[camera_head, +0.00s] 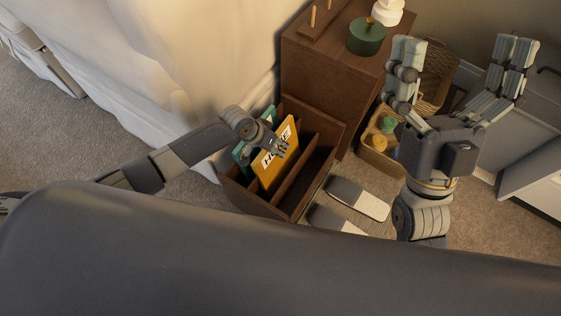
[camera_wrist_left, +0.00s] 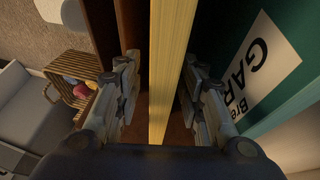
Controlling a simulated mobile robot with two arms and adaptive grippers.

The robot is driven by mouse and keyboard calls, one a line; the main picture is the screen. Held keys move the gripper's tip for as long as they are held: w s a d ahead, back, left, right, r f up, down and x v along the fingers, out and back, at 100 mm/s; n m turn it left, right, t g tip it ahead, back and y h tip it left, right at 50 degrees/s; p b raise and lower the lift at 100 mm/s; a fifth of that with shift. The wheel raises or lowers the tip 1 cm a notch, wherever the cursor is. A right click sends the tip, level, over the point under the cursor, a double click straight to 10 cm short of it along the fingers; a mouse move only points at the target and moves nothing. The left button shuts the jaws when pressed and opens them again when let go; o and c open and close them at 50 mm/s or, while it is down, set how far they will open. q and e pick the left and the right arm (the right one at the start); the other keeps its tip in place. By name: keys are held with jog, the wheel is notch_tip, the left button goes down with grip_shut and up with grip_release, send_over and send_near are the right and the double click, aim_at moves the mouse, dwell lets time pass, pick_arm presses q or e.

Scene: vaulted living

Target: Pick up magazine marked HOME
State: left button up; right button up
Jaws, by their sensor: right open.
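The yellow-orange magazine (camera_head: 267,177) with a white label, partly covered but reading like HOME, stands upright in a brown wooden rack (camera_head: 323,130). My left gripper (camera_head: 279,148) is at its upper edge. In the left wrist view the magazine's pale page edge (camera_wrist_left: 170,90) runs between the open fingers (camera_wrist_left: 160,68). A gap shows on its left side; I cannot tell whether the right finger touches it. A teal magazine (camera_head: 241,152) stands beside it, and its label with "GAR" (camera_wrist_left: 262,70) shows in the left wrist view. My right gripper (camera_head: 458,82) is open, empty and raised at the right.
A brown cabinet (camera_head: 328,62) with a green lidded pot (camera_head: 366,37) stands behind the rack. Wicker baskets (camera_head: 374,160) are at its right. A pair of pale slippers (camera_head: 357,199) lies right of the rack. A pale draped cover (camera_head: 190,60) rises at the left.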

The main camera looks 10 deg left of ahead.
pick_arm(q)
jog(key=shift+f, duration=0.2)
dwell(0.6)
jog(key=shift+c, duration=0.6)
grip_shut()
